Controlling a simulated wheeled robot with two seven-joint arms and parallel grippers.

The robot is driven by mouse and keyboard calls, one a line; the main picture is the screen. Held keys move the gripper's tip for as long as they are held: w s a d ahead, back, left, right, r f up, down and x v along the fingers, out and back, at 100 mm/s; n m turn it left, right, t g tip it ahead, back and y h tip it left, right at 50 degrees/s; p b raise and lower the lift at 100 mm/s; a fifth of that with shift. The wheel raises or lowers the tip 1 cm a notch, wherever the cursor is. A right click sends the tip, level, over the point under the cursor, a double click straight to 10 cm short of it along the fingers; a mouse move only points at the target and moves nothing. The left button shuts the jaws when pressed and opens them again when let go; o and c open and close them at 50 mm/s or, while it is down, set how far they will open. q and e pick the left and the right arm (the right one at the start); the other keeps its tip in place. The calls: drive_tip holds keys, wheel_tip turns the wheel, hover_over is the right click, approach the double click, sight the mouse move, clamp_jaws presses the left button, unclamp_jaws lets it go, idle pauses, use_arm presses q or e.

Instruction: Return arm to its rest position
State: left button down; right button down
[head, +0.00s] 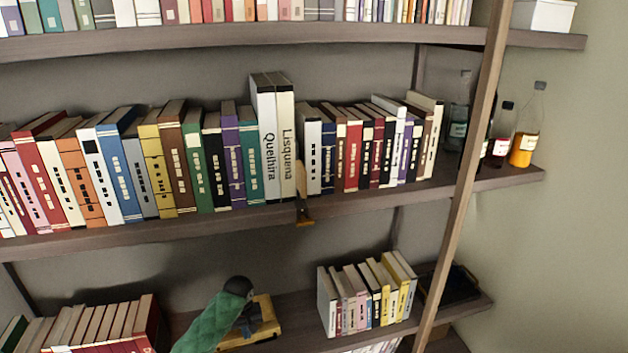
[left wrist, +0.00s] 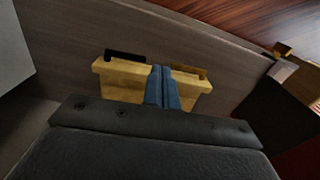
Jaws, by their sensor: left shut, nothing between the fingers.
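My left arm (head: 208,322), in a green sleeve, comes up from the bottom of the head view. My left gripper (head: 266,328) is in front of the lower shelf, left of a short row of books there. In the left wrist view its two blue fingers (left wrist: 163,88) lie side by side against each other, with nothing between them. A yellow bar (left wrist: 120,76) of my gripper shows behind them. My right arm and gripper are not in view.
Two tall white books, Quelhira (head: 267,140) and Lisquena (head: 286,140), stand in the full middle row. A wooden bookend (head: 304,216) sits at the middle shelf edge. Bottles (head: 525,125) stand at its right end. Short books (head: 340,305) stand on the lower shelf (head: 308,316).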

use_arm(q)
drive_tip(key=w+d+r+m+t, duration=0.1)
drive_tip(key=d+r+m+t, duration=0.15)
drive_tip(key=r, duration=0.45)
drive_tip(key=w+d+r+m+t, duration=0.1)
drive_tip(key=r+m, duration=0.3)
drive_tip(key=r, duration=0.3)
drive_tip(key=s+d+r+m+t, duration=0.2)
drive_tip(key=s+d+r+t, duration=0.15)
drive_tip(key=s+r, duration=0.45)
drive_tip(key=s+f+g, duration=0.1)
drive_tip(key=s+f, duration=0.3)
drive_tip(key=s, duration=0.9)
drive_tip(key=s+d+f+n+g+h, duration=0.1)
drive_tip(key=s+f, duration=0.4)
drive_tip(key=s, duration=0.8)
drive_tip(key=s+f+n+g, duration=0.1)
drive_tip(key=s+f+g, duration=0.2)
drive_tip(key=s, duration=1)
wheel_tip(320, 180, down, 2)
drive_tip(key=shift+s+d+f+h, duration=0.1)
drive_tip(key=shift+s+d+h, duration=0.1)
drive_tip(key=shift+s+h, duration=0.1)
